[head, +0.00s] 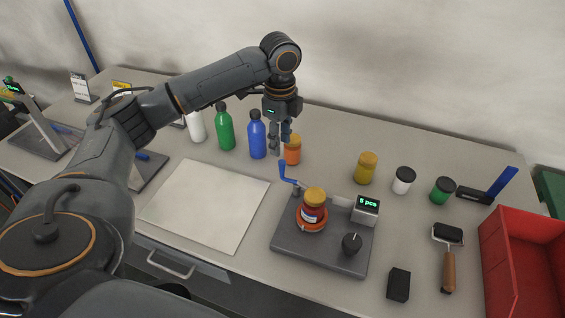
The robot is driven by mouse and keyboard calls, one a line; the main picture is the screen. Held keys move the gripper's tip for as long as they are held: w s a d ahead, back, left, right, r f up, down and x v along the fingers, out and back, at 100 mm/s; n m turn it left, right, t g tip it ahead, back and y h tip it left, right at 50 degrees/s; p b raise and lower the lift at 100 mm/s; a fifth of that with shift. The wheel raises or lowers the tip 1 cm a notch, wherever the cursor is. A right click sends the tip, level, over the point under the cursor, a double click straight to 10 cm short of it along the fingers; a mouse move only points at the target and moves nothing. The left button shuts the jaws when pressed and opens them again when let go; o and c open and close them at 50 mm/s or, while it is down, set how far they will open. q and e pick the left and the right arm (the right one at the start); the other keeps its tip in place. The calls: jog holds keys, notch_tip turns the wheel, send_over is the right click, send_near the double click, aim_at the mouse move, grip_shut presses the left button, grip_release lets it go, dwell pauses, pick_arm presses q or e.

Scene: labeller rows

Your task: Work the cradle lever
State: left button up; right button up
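The labeller (288,243) is a dark grey base plate on the bench, right of centre. Its cradle lever (283,172) has a blue handle that stands up at the plate's back left corner. A jar with an orange cap and a label (313,208) stands in the orange ring cradle (300,224). My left gripper (281,147) points down behind the lever, beside an orange jar (293,155) and a blue bottle (257,137). Its fingertips look a little apart with nothing held, and it is clear of the lever. My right gripper is out of view.
The labeller carries a display reading "8 pcs" (367,205) and a black knob (351,244). A pale mat (205,205) lies bare at left. Jars, a roller (448,258), a black block (399,285) and a red crate (520,262) are at right. A green bottle (225,130) stands behind.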

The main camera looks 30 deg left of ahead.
pick_arm(q)
send_over(283, 175)
jog(key=f, duration=0.4)
jog(key=shift+w+a+f+p, duration=0.1)
jog(key=shift+a+p, duration=0.25)
notch_tip(283, 175, down, 5)
jog(key=shift+w+f+p, duration=0.1)
jog(key=shift+w+p, duration=0.05)
jog(key=shift+p, duration=0.3)
jog(key=shift+f, duration=0.4)
jog(key=shift+c, duration=0.2)
jog(key=c, duration=0.7)
grip_shut()
jog(key=shift+w, duration=0.15)
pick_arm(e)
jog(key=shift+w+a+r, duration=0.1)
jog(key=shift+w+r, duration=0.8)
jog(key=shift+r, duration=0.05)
